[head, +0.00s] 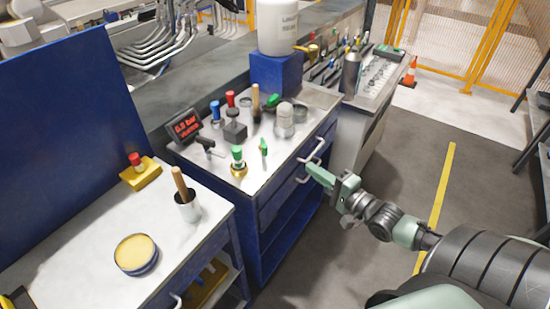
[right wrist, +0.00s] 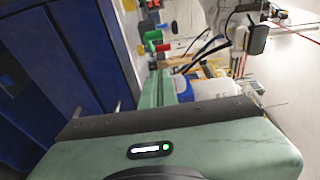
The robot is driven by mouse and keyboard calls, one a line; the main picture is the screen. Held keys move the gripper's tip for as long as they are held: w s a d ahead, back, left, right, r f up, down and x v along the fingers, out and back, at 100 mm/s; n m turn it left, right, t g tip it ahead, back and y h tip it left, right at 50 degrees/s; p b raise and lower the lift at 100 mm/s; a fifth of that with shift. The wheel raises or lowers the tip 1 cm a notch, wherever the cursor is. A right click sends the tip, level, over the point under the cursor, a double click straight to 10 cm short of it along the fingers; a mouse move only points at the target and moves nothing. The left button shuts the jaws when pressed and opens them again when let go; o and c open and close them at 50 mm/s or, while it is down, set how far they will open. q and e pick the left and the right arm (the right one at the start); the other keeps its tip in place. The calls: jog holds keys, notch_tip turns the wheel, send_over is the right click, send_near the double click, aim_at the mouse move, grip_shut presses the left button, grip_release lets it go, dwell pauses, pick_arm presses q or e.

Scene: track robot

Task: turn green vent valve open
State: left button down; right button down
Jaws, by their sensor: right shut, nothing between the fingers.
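A brass fitting with a green knob (head: 238,158) stands near the front edge of the blue cabinet's worktop. A small upright green piece (head: 263,147) stands just right of it, and a green handle (head: 271,100) shows farther back. I cannot tell for certain which one is the vent valve. My right gripper (head: 313,170) is shut and empty, beside the cabinet's front near the drawer handles, apart from the green parts. In the right wrist view its fingers (right wrist: 168,88) point toward small green parts (right wrist: 152,36) on the worktop. My left gripper is not in view.
Blue and red knobs, a black block and a display (head: 187,126) reading 0.0 bar share the worktop. A white container (head: 278,28) on a blue block (head: 276,73) stands behind. Drawer handles (head: 313,151) jut from the cabinet front. The floor (head: 400,165) to the right is clear.

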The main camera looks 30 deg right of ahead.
send_near(263, 145)
jog(key=w+d+f, duration=0.2)
jog(key=w+d, duration=0.2)
jog(key=w+a+p, duration=0.2)
jog(key=a, duration=0.1)
jog(key=shift+w, duration=0.15)
jog(key=shift+d, duration=0.1)
